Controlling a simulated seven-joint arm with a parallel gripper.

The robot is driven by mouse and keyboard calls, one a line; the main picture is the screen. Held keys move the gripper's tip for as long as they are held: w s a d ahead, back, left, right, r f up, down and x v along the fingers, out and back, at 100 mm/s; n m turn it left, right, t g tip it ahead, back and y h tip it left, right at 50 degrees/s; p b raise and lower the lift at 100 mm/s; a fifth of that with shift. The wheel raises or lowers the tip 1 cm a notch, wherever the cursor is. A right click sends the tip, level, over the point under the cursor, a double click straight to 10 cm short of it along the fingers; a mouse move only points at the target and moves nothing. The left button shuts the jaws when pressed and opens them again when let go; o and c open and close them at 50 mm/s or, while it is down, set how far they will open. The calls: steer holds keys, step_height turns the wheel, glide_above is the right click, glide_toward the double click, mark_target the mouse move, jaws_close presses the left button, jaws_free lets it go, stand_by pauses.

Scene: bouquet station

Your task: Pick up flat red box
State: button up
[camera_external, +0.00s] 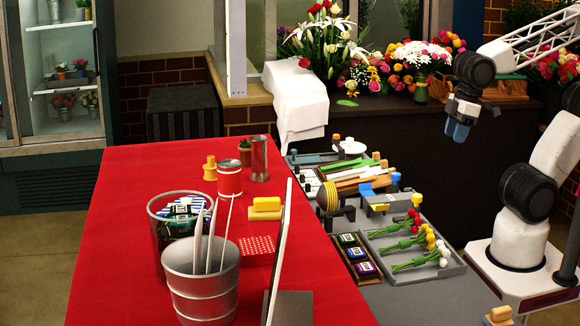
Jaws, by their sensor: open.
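A flat red box with small white dots (258,247) lies on the red tablecloth, behind the grey metal bucket and left of a thin upright panel. The panel stands close to its right side. My gripper (458,131), with blue fingers pointing down, is open and empty. It hangs in the air at the upper right, far from the red box and beyond the grey work surface.
The upright panel (281,245), a yellow block (265,208) and a red can (230,181) are close. A flower tray (443,267) lies right. The front-left cloth (115,260) is clear.

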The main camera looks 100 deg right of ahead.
stand_by(0.4)
steer(key=o, duration=1.1)
steer(key=w+a+m+g+y, duration=0.1)
steer(key=w+a+m+y, duration=0.15)
steer(key=w, duration=0.75)
steer(key=w+a+m+g+y, duration=0.15)
steer(key=w+m, duration=0.25)
steer(key=w, duration=0.6)
steer(key=w+a+m+g+y, duration=0.1)
steer(key=w+a+m+y, duration=0.2)
steer(key=w, duration=0.7)
steer(key=w+f+m+y, duration=0.2)
steer(key=w+f, duration=0.3)
steer(key=w, duration=0.4)
steer(key=w+a+f+m+y, duration=0.1)
steer(key=w+f+m+y, duration=0.1)
steer(key=w, duration=0.7)
steer(key=w+a+f+m+t+y, duration=0.1)
steer(key=w+f+m+y, duration=0.1)
steer(key=w+f+m, duration=0.2)
steer(key=shift+w+a+f+y, duration=0.1)
steer(key=shift+w+f+y, duration=0.05)
steer(key=shift+w+f, duration=0.6)
steer(key=shift+w+a+f+y, duration=0.1)
steer(key=shift+w+f, duration=0.35)
steer(key=shift+w, duration=0.5)
steer(key=shift+w+f+y, duration=0.15)
steer(key=shift+w+f, duration=0.45)
steer(key=shift+w, duration=0.25)
